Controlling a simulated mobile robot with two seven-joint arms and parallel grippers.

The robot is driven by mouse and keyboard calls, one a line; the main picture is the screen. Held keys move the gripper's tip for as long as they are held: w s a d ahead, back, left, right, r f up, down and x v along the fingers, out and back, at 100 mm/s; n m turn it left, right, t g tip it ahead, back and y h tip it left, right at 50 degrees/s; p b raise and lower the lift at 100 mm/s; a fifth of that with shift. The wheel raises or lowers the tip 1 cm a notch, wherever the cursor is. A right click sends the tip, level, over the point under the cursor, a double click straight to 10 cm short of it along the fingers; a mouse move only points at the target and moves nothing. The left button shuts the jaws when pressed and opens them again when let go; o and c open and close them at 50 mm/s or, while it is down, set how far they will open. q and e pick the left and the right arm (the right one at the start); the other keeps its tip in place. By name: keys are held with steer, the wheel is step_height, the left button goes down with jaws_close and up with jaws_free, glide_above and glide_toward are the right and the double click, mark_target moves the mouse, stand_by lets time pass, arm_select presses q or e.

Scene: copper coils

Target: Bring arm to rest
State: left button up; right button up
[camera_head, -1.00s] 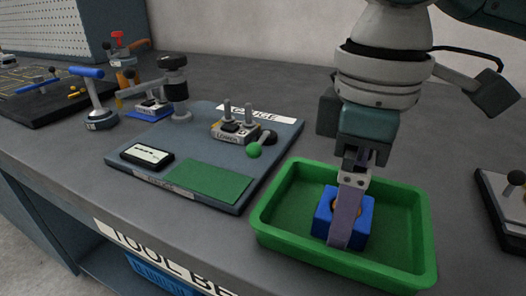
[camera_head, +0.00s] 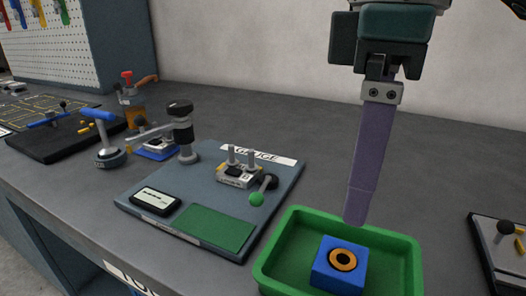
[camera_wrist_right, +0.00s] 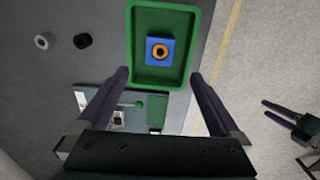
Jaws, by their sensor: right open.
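My right gripper (camera_head: 358,205) hangs above the green tray (camera_head: 278,232), its fingers pointing down. In the right wrist view its two fingers (camera_wrist_right: 160,78) are wide apart with nothing between them. A blue block with a copper-coloured ring (camera_head: 342,261) lies inside the tray, below and apart from the fingers. The same blue block (camera_wrist_right: 152,50) shows in the right wrist view, inside the tray (camera_wrist_right: 133,35). My left gripper is not seen in the head view.
Left of the tray is a gauge board (camera_head: 290,180) with a green pad (camera_head: 214,227) and a small lever fixture. A blue-handled tool (camera_head: 107,150) and a clamp post (camera_head: 183,135) stand further left. A lever box (camera_head: 503,250) is at the right edge. Bench behind the tray is clear.

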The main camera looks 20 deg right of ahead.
stand_by(0.4)
steer(key=s+a+r+t+y+p, duration=0.2)
steer(key=s+a+y+p, duration=0.2)
steer(key=a+p, duration=0.65)
steer(key=s+d+r+m+t+h+p, duration=0.2)
steer(key=s+d+r+m+h+p, duration=0.15)
steer(key=s+d+m+p, duration=0.45)
step_height(320, 180, up, 36)
steer(key=d+n+p, duration=0.1)
steer(key=p, duration=3.7)
steer(key=shift+s+d+r+n+p, duration=0.15)
steer(key=shift+d+r+n+p, duration=0.1)
steer(key=shift+n+p, duration=0.15)
